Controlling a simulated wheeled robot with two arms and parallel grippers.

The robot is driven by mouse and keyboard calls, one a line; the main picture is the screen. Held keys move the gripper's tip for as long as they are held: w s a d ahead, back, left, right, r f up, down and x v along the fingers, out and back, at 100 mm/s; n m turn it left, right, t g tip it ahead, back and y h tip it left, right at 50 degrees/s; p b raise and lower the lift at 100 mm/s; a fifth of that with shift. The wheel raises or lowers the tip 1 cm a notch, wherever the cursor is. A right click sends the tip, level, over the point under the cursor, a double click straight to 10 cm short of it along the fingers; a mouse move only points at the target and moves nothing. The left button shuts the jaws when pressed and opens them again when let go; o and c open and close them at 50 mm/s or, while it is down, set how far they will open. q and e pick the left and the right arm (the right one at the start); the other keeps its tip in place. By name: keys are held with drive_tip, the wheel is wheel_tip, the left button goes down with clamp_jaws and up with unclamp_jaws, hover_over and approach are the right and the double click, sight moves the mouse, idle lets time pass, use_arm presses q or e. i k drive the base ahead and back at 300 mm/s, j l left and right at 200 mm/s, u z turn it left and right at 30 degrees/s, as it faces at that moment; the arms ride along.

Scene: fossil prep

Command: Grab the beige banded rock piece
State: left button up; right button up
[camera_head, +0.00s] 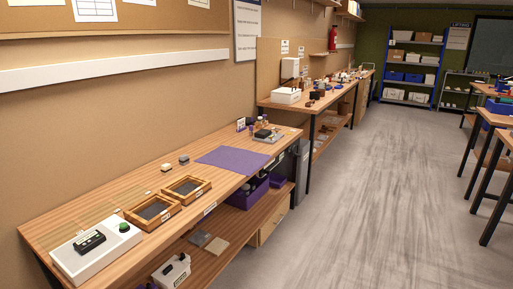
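A small beige piece (166,168) lies on the near wooden workbench (115,213), toward the wall and behind the wood-framed trays. It is too small to make out any bands. A small dark grey piece (184,160) lies just beyond it, apart from it. Neither of my grippers is in view.
Two wood-framed trays (187,189) and a white device with a green knob (124,227) stand nearer on the bench. A purple mat (230,160) lies beyond. The lower shelf holds a purple bin (249,193). The grey floor (375,190) to the right is open.

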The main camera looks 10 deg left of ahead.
sight(166, 168)
drive_tip(key=i+l+u, duration=0.1)
drive_tip(key=i+u, duration=0.25)
drive_tip(key=i, duration=0.15)
drive_tip(key=i+l+u, duration=0.35)
drive_tip(key=i, duration=0.15)
drive_tip(key=i+l+u, duration=0.25)
drive_tip(key=i+u, duration=0.15)
drive_tip(key=i, duration=0.1)
